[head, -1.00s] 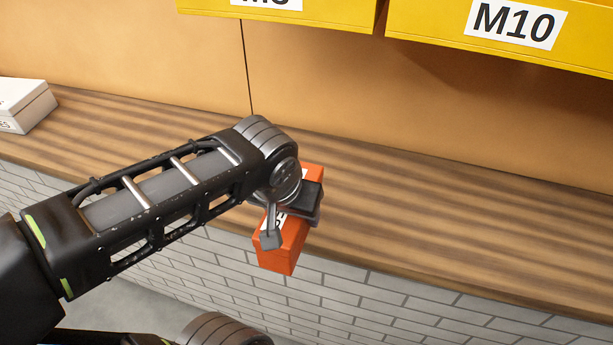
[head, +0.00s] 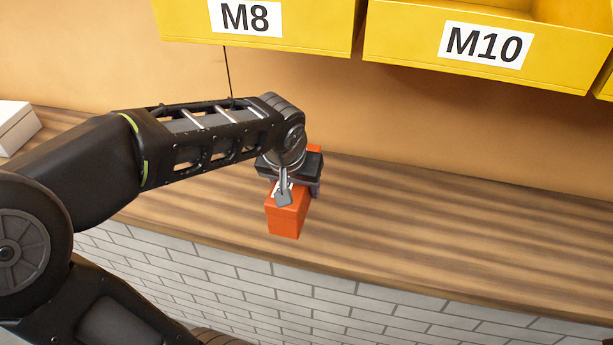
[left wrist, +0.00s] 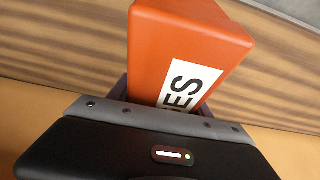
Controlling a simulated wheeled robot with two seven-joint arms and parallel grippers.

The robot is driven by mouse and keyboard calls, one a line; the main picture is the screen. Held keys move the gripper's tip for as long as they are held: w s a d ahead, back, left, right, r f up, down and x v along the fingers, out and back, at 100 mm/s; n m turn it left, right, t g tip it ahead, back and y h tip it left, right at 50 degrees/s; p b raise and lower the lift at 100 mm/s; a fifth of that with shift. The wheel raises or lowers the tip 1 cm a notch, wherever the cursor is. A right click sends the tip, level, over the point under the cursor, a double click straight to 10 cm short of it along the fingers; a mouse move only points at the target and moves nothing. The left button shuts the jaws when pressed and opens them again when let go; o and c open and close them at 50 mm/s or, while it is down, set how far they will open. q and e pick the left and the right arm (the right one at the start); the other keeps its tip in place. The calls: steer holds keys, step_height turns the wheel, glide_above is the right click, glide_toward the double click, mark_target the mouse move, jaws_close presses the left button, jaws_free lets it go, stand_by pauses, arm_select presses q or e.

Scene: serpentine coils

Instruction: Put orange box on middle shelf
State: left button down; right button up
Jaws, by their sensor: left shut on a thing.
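The orange box (head: 287,217) is held by my left gripper (head: 290,184), with a finger on either side of its middle. In the head view it shows in front of the wooden shelf's back wall, over the shelf boards near the front edge. Whether it touches the wood I cannot tell. In the left wrist view the orange box (left wrist: 178,45) sticks out beyond the gripper, with a white label ending in "ES". My right gripper is not in view.
A wooden shelf (head: 430,230) runs across, mostly bare to the right. Yellow bins labelled M8 (head: 300,28) and M10 (head: 410,45) hang above it. A white box (head: 15,128) stands at the far left. White brick (head: 320,300) lies below the front edge.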

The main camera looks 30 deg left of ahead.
arm_select(q)
steer(key=w, duration=0.2)
steer(key=w+a+p, duration=0.1)
steer(key=w, duration=0.2)
steer(key=w+a+p, duration=0.1)
steer(key=w, duration=0.1)
steer(key=shift+w+a+r, duration=0.15)
steer(key=shift+a, duration=0.1)
steer(key=shift+x, duration=1.1)
steer(key=shift+f, duration=0.65)
steer(key=shift+f, duration=0.1)
steer(key=f, duration=0.3)
steer(key=shift+s+p, duration=0.2)
steer(key=shift+p, duration=0.15)
steer(key=shift+w+f+p, duration=0.2)
steer(key=shift+p, duration=0.1)
steer(key=shift+f, duration=0.15)
